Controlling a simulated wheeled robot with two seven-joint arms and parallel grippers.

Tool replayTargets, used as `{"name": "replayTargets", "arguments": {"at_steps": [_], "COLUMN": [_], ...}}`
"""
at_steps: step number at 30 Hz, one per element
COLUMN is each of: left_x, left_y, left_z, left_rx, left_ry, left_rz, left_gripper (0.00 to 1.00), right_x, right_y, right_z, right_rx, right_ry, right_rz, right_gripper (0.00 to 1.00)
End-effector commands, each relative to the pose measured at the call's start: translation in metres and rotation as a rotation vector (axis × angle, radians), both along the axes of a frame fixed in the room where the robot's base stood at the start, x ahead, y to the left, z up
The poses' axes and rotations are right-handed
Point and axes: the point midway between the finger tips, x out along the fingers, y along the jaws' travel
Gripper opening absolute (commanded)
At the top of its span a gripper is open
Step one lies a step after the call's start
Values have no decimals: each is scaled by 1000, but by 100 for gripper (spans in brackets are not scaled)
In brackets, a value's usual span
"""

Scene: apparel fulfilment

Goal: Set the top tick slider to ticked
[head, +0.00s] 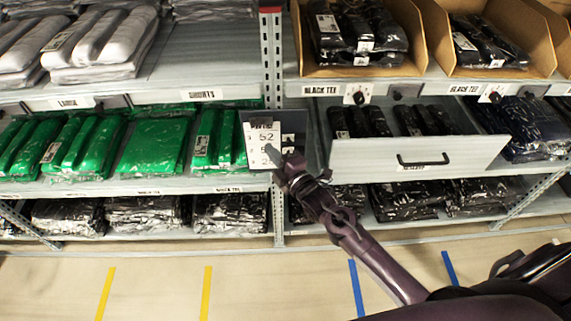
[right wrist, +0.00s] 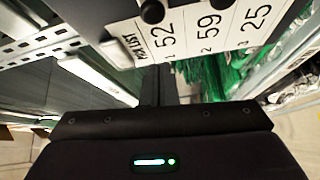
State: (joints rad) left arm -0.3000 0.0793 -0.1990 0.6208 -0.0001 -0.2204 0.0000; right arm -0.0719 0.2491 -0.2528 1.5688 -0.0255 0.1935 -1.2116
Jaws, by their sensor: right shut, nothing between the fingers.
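The pick list board (head: 262,142) is a dark panel with a white sheet of numbers, mounted at the shelf post. In the right wrist view the white sheet (right wrist: 185,35) fills the top, showing 52, 59 and 25. A round black knob (right wrist: 152,11) sits by the 52, and a second is partly cut off by the top edge. Whether the top slider is ticked cannot be told. My right gripper (head: 274,153) is shut and empty, in front of the sheet's lower part; contact cannot be told. My left gripper is not in view.
An open grey drawer (head: 420,158) with a black handle juts out to the right of the board. Green bagged garments (head: 150,145) fill the shelf on the left. The shelf post (head: 272,65) stands behind the board. The floor in front is clear apart from tape stripes.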

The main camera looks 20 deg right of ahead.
Motion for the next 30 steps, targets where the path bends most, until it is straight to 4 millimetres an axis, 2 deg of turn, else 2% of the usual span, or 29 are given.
{"name": "replayTargets", "arguments": {"at_steps": [1,3,9,23,30], "left_x": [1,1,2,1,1], "left_y": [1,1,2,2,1], "left_z": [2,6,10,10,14], "left_rx": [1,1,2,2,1], "left_ry": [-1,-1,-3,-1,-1], "left_rz": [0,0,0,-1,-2], "left_gripper": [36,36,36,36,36], "right_x": [8,4,4,3,-6], "right_y": [1,-15,-34,-40,-72], "right_z": [2,-1,-5,-6,-6], "right_rx": [1,-4,-1,0,-5], "right_ry": [-1,3,2,1,2], "right_rz": [0,-3,0,0,-2], "right_gripper": [0,0,0,0,0]}}
